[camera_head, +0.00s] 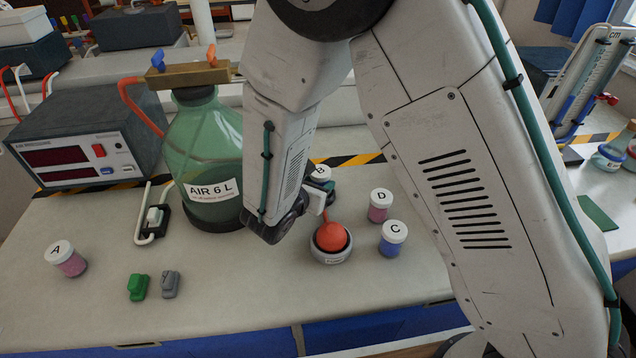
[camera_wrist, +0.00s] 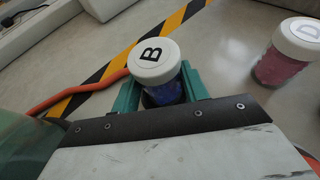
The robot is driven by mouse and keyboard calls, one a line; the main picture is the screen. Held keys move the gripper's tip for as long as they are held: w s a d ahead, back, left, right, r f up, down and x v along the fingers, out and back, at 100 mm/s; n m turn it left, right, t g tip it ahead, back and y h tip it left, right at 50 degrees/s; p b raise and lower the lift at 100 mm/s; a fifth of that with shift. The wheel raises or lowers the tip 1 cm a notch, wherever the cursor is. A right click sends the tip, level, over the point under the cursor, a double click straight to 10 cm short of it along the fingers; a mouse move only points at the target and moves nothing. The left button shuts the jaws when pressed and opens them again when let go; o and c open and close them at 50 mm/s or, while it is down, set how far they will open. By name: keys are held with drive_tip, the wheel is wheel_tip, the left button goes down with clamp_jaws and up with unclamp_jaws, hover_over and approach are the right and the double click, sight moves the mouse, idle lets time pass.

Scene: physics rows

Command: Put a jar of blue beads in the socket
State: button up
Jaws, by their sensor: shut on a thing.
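Jar B (camera_wrist: 155,64), with a white lid and blue beads, is between the two teal fingers of my gripper (camera_wrist: 160,88) in the wrist view. My gripper (camera_head: 322,190) is shut on it. In the head view only its lid (camera_head: 320,172) shows, behind my wrist; whether its base touches anything is hidden. Jar C (camera_head: 393,238), also with blue beads, stands upright on the bench. Jar D (camera_head: 380,205) and jar A (camera_head: 68,258) hold pink beads. A grey ring-shaped holder (camera_head: 331,257) with a red bulb in it stands in front of my gripper. I cannot make out an empty socket.
A green glass bottle (camera_head: 205,150) marked AIR 6 L stands left of my arm, with an orange hose. A grey meter box (camera_head: 80,130) is farther left. Green (camera_head: 137,287) and grey (camera_head: 170,284) small blocks lie near the front edge. Striped tape (camera_head: 362,159) crosses behind.

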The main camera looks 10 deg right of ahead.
drive_tip(key=shift+f, duration=0.4)
idle(0.3)
drive_tip(key=o, duration=1.1)
drive_tip(key=v, duration=0.7)
drive_tip(key=shift+s+a+r, duration=0.15)
drive_tip(key=shift+s+a, duration=0.05)
drive_tip(key=shift+s, duration=0.1)
drive_tip(key=s+d+r+m+g+h, duration=0.1)
drive_tip(key=s+d+r+m+g, duration=0.25)
drive_tip(key=d+r+m, duration=0.45)
drive_tip(key=s+d+r+m+g, duration=0.3)
drive_tip(key=d+r+m+g, duration=0.25)
drive_tip(key=d, duration=0.55)
drive_tip(key=s+d+r+m+y, duration=0.1)
drive_tip(key=s+r+m+y, duration=0.1)
drive_tip(key=s+m, duration=0.3)
drive_tip(key=s+d+r+m+y, duration=0.1)
drive_tip(key=s+r+m+y, duration=0.2)
drive_tip(key=s+m+y, duration=0.1)
drive_tip(key=s+d+r+m+y, duration=0.1)
drive_tip(key=s+r+m+y, duration=0.2)
drive_tip(key=s+m, duration=0.3)
drive_tip(key=shift+s+d+r, duration=0.1)
drive_tip(key=shift+s+d, duration=0.05)
drive_tip(key=shift+s, duration=0.7)
